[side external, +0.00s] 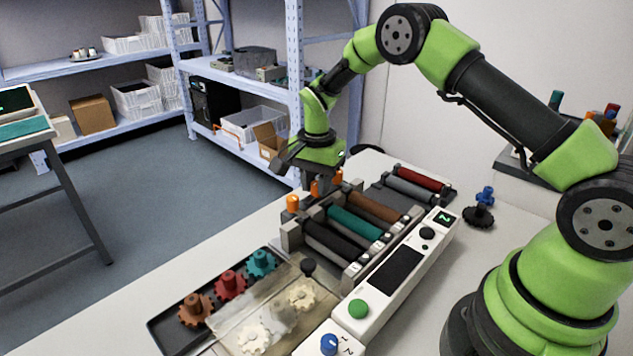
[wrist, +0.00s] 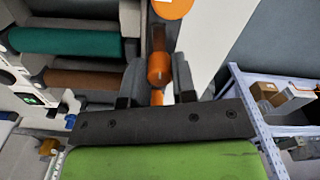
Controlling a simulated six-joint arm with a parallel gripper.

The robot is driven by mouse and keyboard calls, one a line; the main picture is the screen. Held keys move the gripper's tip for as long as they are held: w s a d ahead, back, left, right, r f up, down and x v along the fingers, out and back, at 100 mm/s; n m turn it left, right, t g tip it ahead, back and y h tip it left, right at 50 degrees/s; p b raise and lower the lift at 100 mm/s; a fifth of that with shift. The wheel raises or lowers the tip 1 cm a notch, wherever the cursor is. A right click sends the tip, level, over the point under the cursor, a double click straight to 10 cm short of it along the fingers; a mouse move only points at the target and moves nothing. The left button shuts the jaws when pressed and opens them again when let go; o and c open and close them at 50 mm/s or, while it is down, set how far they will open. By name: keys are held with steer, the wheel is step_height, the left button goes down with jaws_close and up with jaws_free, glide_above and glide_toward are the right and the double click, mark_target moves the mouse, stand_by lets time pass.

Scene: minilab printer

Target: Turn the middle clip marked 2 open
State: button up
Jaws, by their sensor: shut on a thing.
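The printer has a row of three orange clips at its rear edge in the side view: a near one (side external: 292,203), a middle one (side external: 315,188) and a far one (side external: 337,177). My gripper (side external: 322,179) is down at the middle clip, and its fingers partly hide it. In the wrist view, my gripper (wrist: 157,88) is shut on an orange clip (wrist: 158,68), with one dark finger on each side. It appears to be the middle clip; no number on it is readable. Another orange clip (wrist: 172,7) shows at the top edge.
Black (side external: 330,240), teal (side external: 354,223) and brown (side external: 375,207) rollers lie beside the clips. The printer's display (side external: 443,217) shows a 2. A dark tray (side external: 160,335) with coloured gears stands in front. A shelf rack (side external: 295,90) stands behind my gripper.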

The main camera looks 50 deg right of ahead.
steer(key=shift+m, duration=0.7)
steer(key=o, duration=0.9)
steer(key=shift+o, duration=0.2)
step_height(320, 180, up, 10)
